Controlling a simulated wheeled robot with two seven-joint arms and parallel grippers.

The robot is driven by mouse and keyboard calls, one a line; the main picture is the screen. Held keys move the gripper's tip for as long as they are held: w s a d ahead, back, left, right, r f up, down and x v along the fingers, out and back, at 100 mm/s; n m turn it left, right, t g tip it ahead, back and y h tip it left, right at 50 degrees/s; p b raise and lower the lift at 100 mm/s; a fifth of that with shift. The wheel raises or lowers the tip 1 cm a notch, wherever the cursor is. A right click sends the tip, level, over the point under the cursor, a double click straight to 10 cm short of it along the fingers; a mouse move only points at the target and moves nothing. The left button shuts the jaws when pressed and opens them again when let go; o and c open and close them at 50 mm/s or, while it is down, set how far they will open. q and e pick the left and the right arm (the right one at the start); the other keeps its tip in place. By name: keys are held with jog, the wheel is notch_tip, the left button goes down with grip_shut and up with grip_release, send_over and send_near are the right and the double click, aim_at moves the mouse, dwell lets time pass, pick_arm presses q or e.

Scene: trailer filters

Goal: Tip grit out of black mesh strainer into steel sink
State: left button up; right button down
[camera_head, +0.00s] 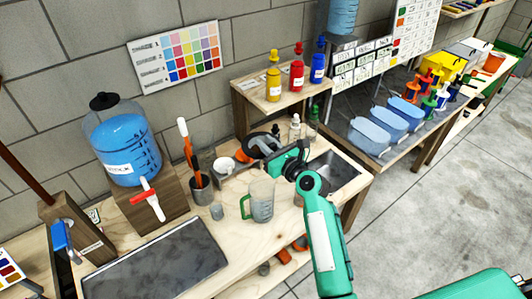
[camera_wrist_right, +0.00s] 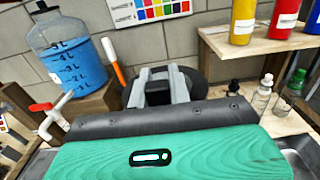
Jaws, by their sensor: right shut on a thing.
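My right gripper (camera_head: 272,156) is over the workbench, just left of the steel sink (camera_head: 334,174). In the right wrist view its grey fingers (camera_wrist_right: 160,86) are shut on a black piece, which looks like the handle of the black strainer (camera_wrist_right: 197,84). The round dark strainer shows behind the fingers and also in the head view (camera_head: 258,142), partly hidden by the hand. I cannot see inside it, so any grit is hidden. The sink basin is partly covered by my right forearm. My left gripper is not in view.
A clear measuring jug (camera_head: 261,203) with a green handle stands in front of my gripper. A blue water dispenser (camera_head: 122,145) and a metal cup with tools (camera_head: 200,187) stand to the left. Small bottles (camera_head: 295,128) stand behind the sink, near a shelf with paint bottles (camera_head: 297,75).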

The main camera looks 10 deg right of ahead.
jog(key=shift+a+r, duration=0.15)
jog(key=shift+r, duration=1.9)
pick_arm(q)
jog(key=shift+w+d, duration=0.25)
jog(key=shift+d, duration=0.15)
